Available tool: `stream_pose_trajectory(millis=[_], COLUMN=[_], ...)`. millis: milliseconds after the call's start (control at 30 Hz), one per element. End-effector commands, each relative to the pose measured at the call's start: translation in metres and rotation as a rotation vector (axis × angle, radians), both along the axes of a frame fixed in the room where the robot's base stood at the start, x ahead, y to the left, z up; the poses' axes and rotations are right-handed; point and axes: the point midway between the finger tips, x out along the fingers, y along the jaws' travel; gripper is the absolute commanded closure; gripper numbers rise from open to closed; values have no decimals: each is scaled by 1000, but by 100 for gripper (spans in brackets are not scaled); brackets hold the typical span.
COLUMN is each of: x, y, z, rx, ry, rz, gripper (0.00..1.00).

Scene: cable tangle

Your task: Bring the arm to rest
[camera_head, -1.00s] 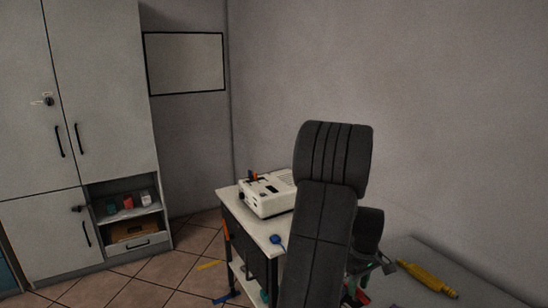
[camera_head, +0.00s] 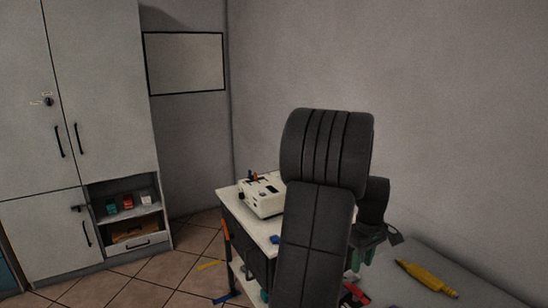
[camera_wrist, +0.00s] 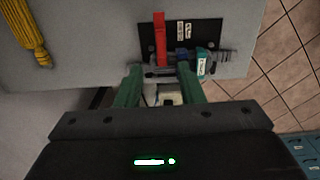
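My arm stands raised in front of the camera in the head view and covers part of the scene. My gripper (camera_head: 366,262) shows to the right of the arm, with its green fingers pointing down above the grey bench top (camera_head: 455,290). In the wrist view my gripper (camera_wrist: 158,78) has its two green fingers apart, with nothing seen held between them. Beyond the fingertips lie a black plate with a red bar (camera_wrist: 160,38) and a teal labelled piece (camera_wrist: 204,62). The distance from the fingertips to these is hard to tell.
A yellow object (camera_head: 427,277) lies on the bench. A small table (camera_head: 232,197) carries a white device (camera_head: 261,203), partly hidden by my arm. A grey cabinet (camera_head: 110,90) stands at the left. Tiled floor (camera_head: 150,285) lies between cabinet and table.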

Motion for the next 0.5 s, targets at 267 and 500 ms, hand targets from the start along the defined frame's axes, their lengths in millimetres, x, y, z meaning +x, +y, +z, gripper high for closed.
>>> stream_pose_trajectory(millis=[267,500], x=[-1,-1], y=[0,0], z=[-57,-90], rx=[2,0], ry=[5,-1], rz=[-1,-49], gripper=[65,65])
